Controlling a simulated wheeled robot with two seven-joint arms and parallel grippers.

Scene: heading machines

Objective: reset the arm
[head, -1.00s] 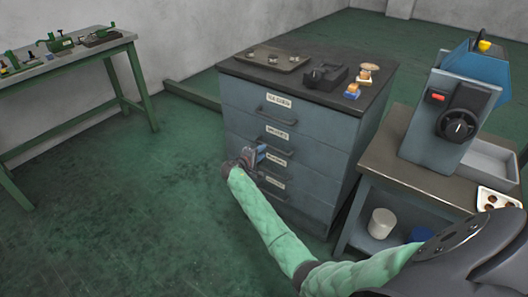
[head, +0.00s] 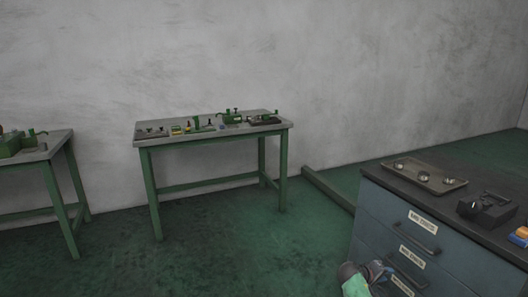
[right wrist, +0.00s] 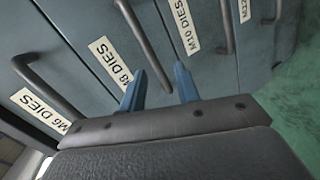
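My right gripper (head: 378,271) is in front of the grey-blue drawer cabinet (head: 373,226), low in the head view. In the right wrist view my right gripper (right wrist: 160,84) has its two blue fingers apart, pointing at the drawer fronts. A drawer handle (right wrist: 138,32) shows in line with the gap between them; I cannot tell whether it lies between the fingers or behind. The drawers look shut. Labels reading M6 DIES (right wrist: 42,110), M8 DIES (right wrist: 110,63) and M10 DIES (right wrist: 186,27) show. My left gripper is not in view.
A tray (head: 425,178) with small round parts and a black device (head: 490,209) are on the cabinet top. A green-legged workbench (head: 212,134) with tools stands by the wall. Another bench (head: 40,150) is at the left. The green floor (head: 225,240) between is clear.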

